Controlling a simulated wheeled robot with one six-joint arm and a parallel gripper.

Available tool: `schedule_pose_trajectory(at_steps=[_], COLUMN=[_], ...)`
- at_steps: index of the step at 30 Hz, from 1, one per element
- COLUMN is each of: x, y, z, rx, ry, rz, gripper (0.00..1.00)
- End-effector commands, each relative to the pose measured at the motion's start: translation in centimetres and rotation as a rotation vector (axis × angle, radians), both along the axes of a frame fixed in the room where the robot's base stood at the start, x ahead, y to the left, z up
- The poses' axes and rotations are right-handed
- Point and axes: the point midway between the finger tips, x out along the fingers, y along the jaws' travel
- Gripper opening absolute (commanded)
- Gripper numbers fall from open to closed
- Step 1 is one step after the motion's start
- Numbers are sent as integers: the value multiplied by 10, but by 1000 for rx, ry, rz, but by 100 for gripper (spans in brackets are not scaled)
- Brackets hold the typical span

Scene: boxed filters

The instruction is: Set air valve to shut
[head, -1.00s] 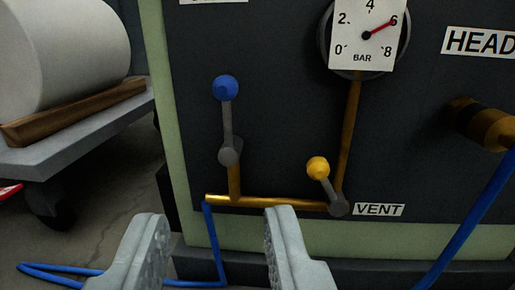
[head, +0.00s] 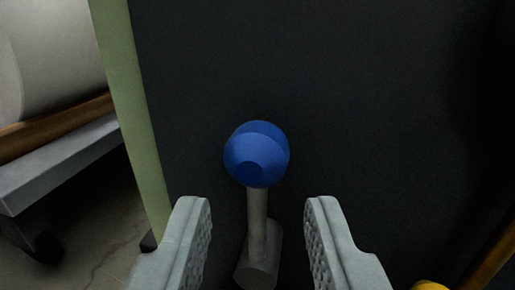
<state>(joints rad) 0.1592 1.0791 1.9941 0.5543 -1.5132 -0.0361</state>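The air valve's lever has a blue ball knob (head: 257,153) on a grey arm (head: 257,220). The lever points up from its pivot at the bottom of the view. My gripper (head: 258,225) is open, with one finger on each side of the lever's arm. Both fingers look clear of it, and the knob stands above the fingertips in the picture. Whether the fingertips are at the lever's depth is hard to tell. The pipe below the pivot is out of view.
The dark panel (head: 370,90) fills the view behind the lever, with a pale green frame edge (head: 127,110) at left. A grey cart (head: 60,165) carrying a large pale roll (head: 50,60) stands further left. Part of the yellow knob (head: 431,286) shows at the bottom right.

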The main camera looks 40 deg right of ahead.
Motion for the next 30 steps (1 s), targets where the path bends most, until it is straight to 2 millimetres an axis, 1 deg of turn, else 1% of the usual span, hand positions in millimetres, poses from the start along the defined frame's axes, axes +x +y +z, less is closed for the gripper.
schedule_pose_trajectory(at_steps=[3,7,17,20,21,22,23,30], x=[10,17,19,19,19,19,18,19], y=[-9,-14,-16,-15,-15,-15,-15,-15], z=[0,0,0,0,0,0,0,1], rx=[1,1,0,0,0,0,0,0], ry=[-1,-1,0,0,0,0,0,-3], rz=[-1,1,1,1,1,1,1,0], gripper=[33,33,33,16,8,2,0,0])
